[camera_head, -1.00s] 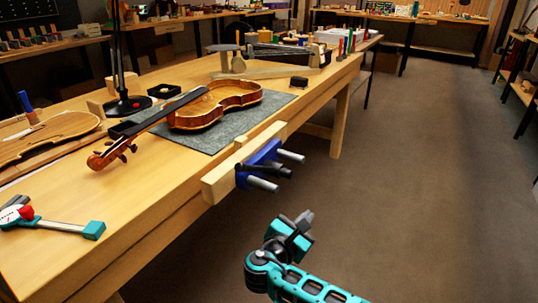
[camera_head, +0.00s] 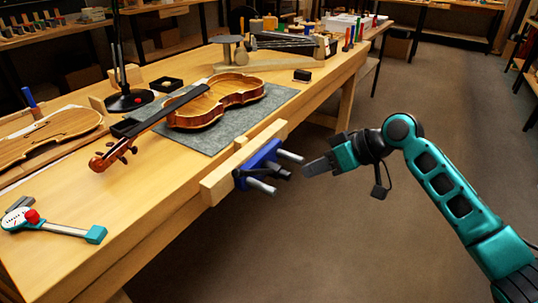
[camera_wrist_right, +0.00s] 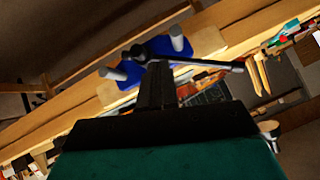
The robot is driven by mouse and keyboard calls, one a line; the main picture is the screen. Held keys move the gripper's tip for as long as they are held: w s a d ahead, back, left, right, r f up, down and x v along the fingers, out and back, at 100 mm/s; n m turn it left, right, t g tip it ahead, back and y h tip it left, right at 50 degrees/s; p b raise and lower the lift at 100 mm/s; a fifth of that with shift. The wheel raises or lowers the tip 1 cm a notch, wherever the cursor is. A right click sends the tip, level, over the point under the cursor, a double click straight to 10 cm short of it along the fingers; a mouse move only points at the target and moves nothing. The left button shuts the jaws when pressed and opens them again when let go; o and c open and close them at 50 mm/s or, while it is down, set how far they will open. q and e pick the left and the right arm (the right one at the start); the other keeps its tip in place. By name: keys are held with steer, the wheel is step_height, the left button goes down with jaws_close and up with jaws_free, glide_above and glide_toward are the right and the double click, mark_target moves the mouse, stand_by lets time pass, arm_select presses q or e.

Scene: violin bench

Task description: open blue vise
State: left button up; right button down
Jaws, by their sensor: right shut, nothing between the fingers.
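The blue vise (camera_head: 262,155) is mounted on the bench's front edge, with a pale wooden jaw (camera_head: 215,187), two grey rods and a dark handle (camera_head: 276,171). I cannot tell how wide its jaws are apart. My right gripper (camera_head: 306,168) is shut and empty, just right of the handle and pointing at it. In the right wrist view the shut fingers (camera_wrist_right: 155,84) lie in front of the vise's middle. The blue vise (camera_wrist_right: 158,47) and its long handle (camera_wrist_right: 215,64) show beyond them. My left gripper is not in view.
A violin (camera_head: 215,103) lies on a grey mat (camera_head: 208,138) close behind the vise. A gauge with a red knob (camera_head: 33,216) lies at the left of the bench (camera_head: 135,225). The floor right of the bench is clear.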

step_height(320, 180, up, 8)
steer(key=s+m+y, duration=0.1)
steer(key=y, duration=0.2)
steer(key=b, duration=0.1)
glide_above(259, 170)
steer(key=d, duration=0.3)
step_height(259, 170, down, 4)
steer(key=shift+s+a+f+m+b, duration=0.15)
steer(key=shift+s+a+f+b, duration=0.1)
steer(key=shift+s+f, duration=0.2)
steer(key=shift+s+a+f+m+b, duration=0.15)
steer(key=shift+s+a+f, duration=0.05)
steer(key=shift+s+f, duration=0.2)
steer(key=shift+s+a+f, duration=0.1)
steer(key=shift+a+f, duration=0.2)
steer(key=shift+f, duration=0.2)
steer(key=shift+s+a, duration=0.1)
steer(key=shift+s, duration=0.05)
